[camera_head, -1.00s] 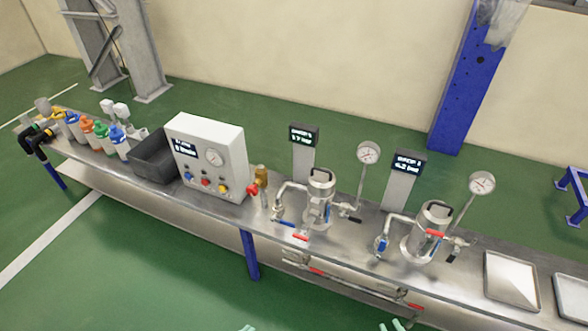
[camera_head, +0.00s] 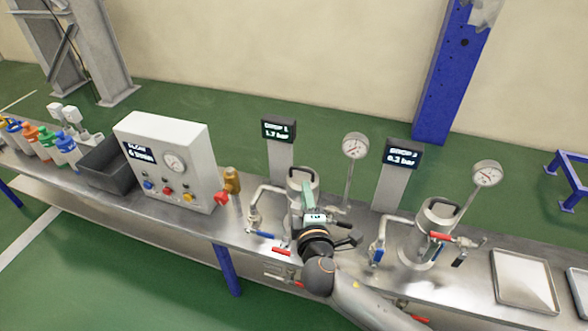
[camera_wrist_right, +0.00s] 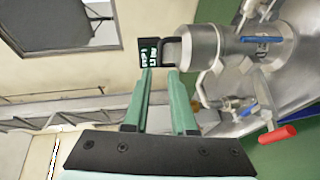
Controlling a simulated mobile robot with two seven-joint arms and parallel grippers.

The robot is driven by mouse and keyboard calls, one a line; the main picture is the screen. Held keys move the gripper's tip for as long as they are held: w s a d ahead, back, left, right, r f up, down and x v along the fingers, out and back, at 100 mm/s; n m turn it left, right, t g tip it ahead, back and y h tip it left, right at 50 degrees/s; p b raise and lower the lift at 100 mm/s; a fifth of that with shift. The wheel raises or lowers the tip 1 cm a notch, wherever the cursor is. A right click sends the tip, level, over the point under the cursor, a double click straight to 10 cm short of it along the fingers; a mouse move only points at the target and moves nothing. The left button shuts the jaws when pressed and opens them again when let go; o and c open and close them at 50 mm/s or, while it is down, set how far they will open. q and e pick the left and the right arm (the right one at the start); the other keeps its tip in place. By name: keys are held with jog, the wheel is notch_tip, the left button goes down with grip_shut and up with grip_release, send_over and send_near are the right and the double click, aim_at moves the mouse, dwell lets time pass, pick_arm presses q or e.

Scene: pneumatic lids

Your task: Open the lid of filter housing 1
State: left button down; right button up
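Filter housing 1, a steel cylinder (camera_wrist_right: 203,46), stands on the bench beside the left display (camera_head: 278,130), which reads 1.7 bar. Its dark lid handle (camera_head: 301,172) shows at the top. In the right wrist view the handle (camera_wrist_right: 175,38) lies just beyond the fingertips. My right gripper (camera_head: 314,214) is in front of the housing and covers part of it. In the right wrist view its green fingers (camera_wrist_right: 160,72) are apart, with an empty gap between them; contact with the handle cannot be told. My left gripper is not in view.
A second filter housing (camera_head: 432,225) with a red-handled valve stands to the right, near two trays (camera_head: 522,270). A control box (camera_head: 180,165) and a dark bin (camera_head: 108,160) are left. Pressure gauges (camera_head: 355,146), pipes and a blue-handled valve (camera_head: 262,235) crowd the housing.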

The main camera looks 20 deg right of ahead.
aim_at(301, 169)
jog(key=b+x, duration=0.1)
jog(key=x, duration=1)
jog(key=shift+s, duration=0.1)
grip_shut()
dwell(1.1)
